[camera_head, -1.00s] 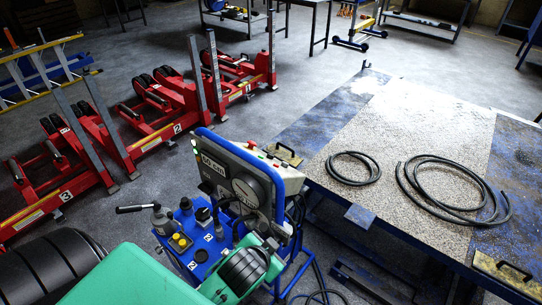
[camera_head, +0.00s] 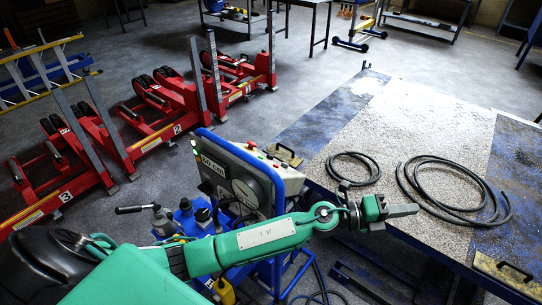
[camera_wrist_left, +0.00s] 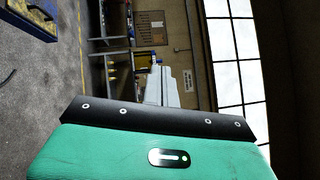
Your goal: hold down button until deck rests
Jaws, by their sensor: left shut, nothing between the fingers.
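The deck (camera_head: 410,120) is a wide blue-edged platform with a worn speckled top, at the right of the head view. The control stand (camera_head: 240,190) has a dial gauge, a "cm" display and small coloured buttons (camera_head: 267,158) on its top edge. A blue control box (camera_head: 190,213) beside it is partly covered by my left arm. I cannot tell which button the task means. My left gripper (camera_head: 403,210) is shut and empty, right of the stand and in front of the deck's near edge in the picture. It touches no button. My right gripper is out of view.
Two coiled black hoses (camera_head: 450,195) lie on the deck. Red numbered jacks (camera_head: 160,115) stand at the left. Loose cables hang below the stand.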

